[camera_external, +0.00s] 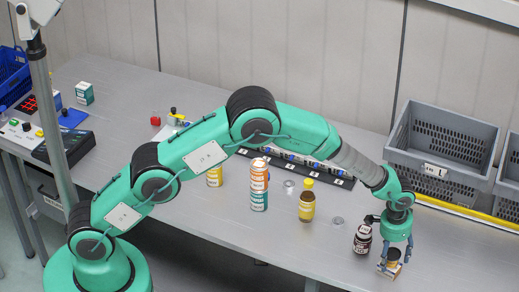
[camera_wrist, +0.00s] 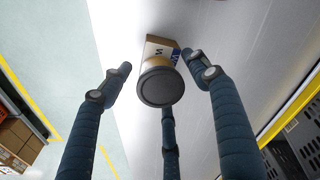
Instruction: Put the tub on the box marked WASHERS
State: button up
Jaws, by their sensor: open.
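The tub (camera_wrist: 160,86) has a round dark grey lid and a yellowish body. It appears to stand upright on a small cardboard box (camera_wrist: 157,42) with white and blue marking, whose lettering is only partly visible. In the external view the tub (camera_external: 393,255) shows between my fingers, with the box (camera_external: 391,269) low beneath it near the front edge of the table. My gripper (camera_external: 396,260) points down over them. Its three fingers are spread around the tub, with gaps beside the lid in the wrist view. Contact between tub and box is partly hidden.
A dark brown jar (camera_external: 362,239) stands close to the left of my gripper. A yellow-capped bottle (camera_external: 307,203) and stacked cans (camera_external: 259,186) stand farther left. A grey crate (camera_external: 440,142) is behind. The table's front edge is near.

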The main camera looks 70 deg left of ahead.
aim_at(390, 254)
jog(key=shift+r, duration=0.15)
notch_tip(390, 254, up, 12)
jog(key=s, duration=0.1)
jog(key=shift+p, duration=0.4)
jog(key=shift+s, duration=0.1)
dwell(0.5)
